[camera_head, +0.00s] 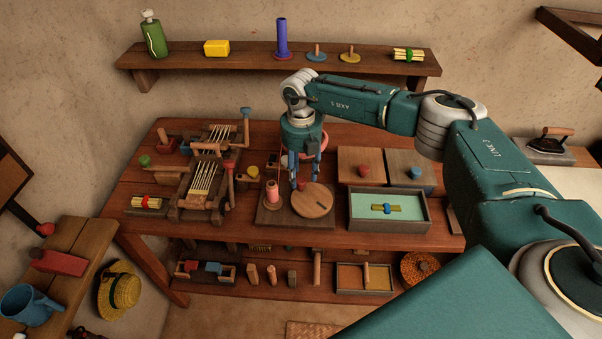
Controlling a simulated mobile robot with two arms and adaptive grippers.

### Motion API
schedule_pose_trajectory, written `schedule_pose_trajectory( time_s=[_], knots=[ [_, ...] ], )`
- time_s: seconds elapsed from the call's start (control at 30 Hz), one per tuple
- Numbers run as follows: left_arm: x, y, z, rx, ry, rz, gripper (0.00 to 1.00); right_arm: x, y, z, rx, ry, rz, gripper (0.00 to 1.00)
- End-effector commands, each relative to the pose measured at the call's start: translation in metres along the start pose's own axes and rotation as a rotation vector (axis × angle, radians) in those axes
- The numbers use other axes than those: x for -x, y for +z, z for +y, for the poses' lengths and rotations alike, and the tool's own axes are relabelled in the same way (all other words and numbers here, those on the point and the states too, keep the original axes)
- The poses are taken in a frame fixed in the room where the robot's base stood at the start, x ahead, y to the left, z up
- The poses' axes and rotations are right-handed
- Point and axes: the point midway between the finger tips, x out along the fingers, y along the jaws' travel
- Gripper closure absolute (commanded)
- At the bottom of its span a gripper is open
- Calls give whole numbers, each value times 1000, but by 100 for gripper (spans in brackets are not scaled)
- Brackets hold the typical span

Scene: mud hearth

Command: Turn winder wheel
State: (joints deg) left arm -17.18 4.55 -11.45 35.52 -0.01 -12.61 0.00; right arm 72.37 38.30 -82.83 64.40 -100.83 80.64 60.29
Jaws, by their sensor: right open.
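The winder wheel (312,203) is a round, light wooden disc on a dark base board (272,216) at the middle of the workbench. A spool of pink thread (272,191) stands upright on the same board, just left of the wheel. My right gripper (305,181) points down at the wheel's back edge, its blue-grey fingers apart. I cannot tell whether a fingertip touches the wheel. My right arm comes in from the right. My left gripper is not in view.
A small loom (202,180) with pale threads stands left of the winder. A tray (388,225) with a green inside sits to the right, in front of two lidded boxes with red (364,171) and blue (415,172) knobs. A wall shelf (270,61) runs behind.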

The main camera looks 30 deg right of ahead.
Motion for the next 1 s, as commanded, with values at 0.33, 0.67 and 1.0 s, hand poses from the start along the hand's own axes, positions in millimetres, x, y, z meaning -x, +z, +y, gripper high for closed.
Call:
schedule_pose_trajectory(
  time_s=[0.33,0.67,1.0],
  knots=[
    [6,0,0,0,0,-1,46,-21,0,0,0,1,-1,57],
    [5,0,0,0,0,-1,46,-21,0,0,0,1,0,89],
    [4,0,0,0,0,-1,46,-21,0,1,20,1,0,100]
  ],
)
